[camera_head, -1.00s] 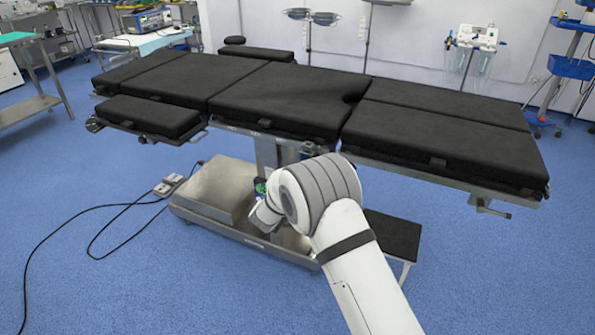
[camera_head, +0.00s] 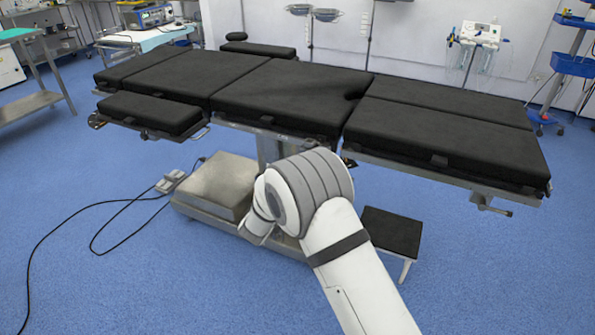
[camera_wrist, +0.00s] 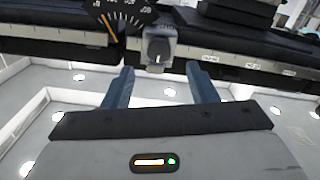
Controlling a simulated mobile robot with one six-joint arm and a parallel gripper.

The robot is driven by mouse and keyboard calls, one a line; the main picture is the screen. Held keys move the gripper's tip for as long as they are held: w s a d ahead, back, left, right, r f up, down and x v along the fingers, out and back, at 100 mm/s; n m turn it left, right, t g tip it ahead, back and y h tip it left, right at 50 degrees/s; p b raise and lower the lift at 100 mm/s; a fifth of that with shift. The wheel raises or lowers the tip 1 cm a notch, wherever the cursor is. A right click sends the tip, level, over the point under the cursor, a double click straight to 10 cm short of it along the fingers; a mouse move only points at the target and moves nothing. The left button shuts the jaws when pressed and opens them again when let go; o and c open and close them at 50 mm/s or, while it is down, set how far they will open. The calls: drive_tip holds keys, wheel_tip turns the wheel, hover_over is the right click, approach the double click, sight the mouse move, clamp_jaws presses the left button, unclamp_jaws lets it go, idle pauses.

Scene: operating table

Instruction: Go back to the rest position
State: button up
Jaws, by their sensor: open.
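My gripper (camera_wrist: 160,90) shows in the wrist view with its two blue-grey fingers apart and nothing between them. Beyond the fingertips is a small grey knob (camera_wrist: 157,46) on the table's side, with a dial scale (camera_wrist: 125,18) at its upper left. The gap between fingers and knob cannot be judged exactly. In the head view my white arm is bent in front of the operating table (camera_head: 290,98), and my gripper is hidden there. The operating table has black pads and a metal base (camera_head: 215,190).
A black-topped step stool (camera_head: 392,232) stands right of my arm, under the table. A foot pedal (camera_head: 170,181) with black cables lies on the blue floor at the left. A metal side table (camera_head: 35,103) stands far left.

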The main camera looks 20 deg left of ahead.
drive_tip(key=shift+s+a, duration=0.1)
drive_tip(key=shift+s, duration=1)
drive_tip(key=w+d+r+g+y+p, duration=0.2)
drive_tip(key=d+r+g+p, duration=0.1)
drive_tip(key=d+r, duration=0.4)
drive_tip(key=w+d+r+g+y+p, duration=0.25)
drive_tip(key=d+r, duration=0.25)
drive_tip(key=r, duration=0.5)
drive_tip(key=s+d+r+g+p, duration=0.2)
drive_tip(key=s+d+r, duration=0.1)
drive_tip(key=s+d, duration=0.3)
drive_tip(key=s+d+r+g+p, duration=0.2)
drive_tip(key=s+d+r, duration=0.2)
drive_tip(key=d, duration=0.3)
drive_tip(key=s+d+r+m+g+h+p, duration=0.1)
drive_tip(key=s+d+g+p, duration=0.1)
drive_tip(key=s+d, duration=0.6)
drive_tip(key=s+d+r+g+h+p, duration=0.1)
drive_tip(key=s+d+g, duration=0.3)
drive_tip(key=s+d, duration=0.5)
drive_tip(key=s+h+p, duration=0.1)
drive_tip(key=s, duration=0.5)
drive_tip(key=shift+s+d+r+m, duration=0.25)
drive_tip(key=shift+s+m, duration=0.1)
drive_tip(key=shift+m, duration=0.05)
